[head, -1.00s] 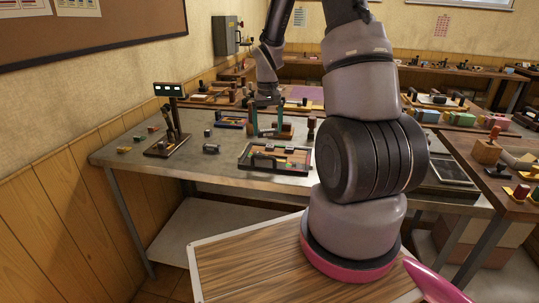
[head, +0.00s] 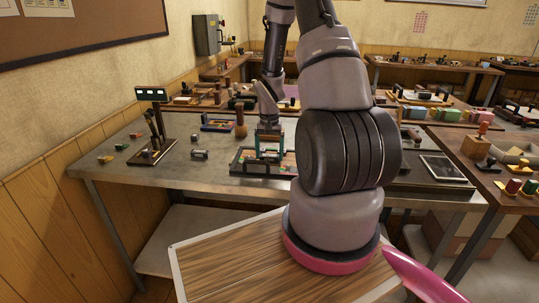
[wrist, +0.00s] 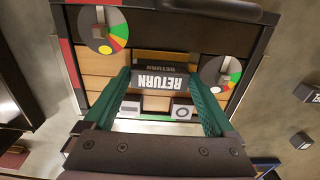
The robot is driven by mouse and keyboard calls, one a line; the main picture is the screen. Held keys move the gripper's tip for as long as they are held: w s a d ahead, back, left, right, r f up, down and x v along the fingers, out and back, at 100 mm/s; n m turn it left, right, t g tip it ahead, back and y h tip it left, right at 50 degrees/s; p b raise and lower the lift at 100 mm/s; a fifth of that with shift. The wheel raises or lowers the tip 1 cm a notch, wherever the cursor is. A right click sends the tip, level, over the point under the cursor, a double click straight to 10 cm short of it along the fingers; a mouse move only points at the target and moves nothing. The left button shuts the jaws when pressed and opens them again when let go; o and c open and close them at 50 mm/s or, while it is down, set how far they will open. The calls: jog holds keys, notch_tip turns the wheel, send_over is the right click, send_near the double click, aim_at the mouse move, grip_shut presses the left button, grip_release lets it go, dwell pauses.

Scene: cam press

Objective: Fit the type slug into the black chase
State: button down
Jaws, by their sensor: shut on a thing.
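The type slug (wrist: 158,80) is a dark block with white RETURN lettering, upside down in the wrist view. My gripper (wrist: 165,92) has green fingers shut on its two ends. It also shows in the head view (head: 268,148), upright over the chase. The black chase (head: 238,160) lies on the metal table; its dark rim shows in the wrist view (wrist: 254,68). Inside it are pale wooden blocks and two round dials with coloured sectors. The slug is over the chase's middle; I cannot tell whether it touches the floor or hangs above it.
A stand with a small display (head: 151,95) is at the table's left. A dark flat panel (head: 442,168) is at the right. The front left tabletop is mostly clear.

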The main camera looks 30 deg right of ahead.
grip_release()
jog(key=shift+s+f, duration=0.15)
jog(key=shift+f, duration=0.15)
jog(key=shift+r, duration=0.15)
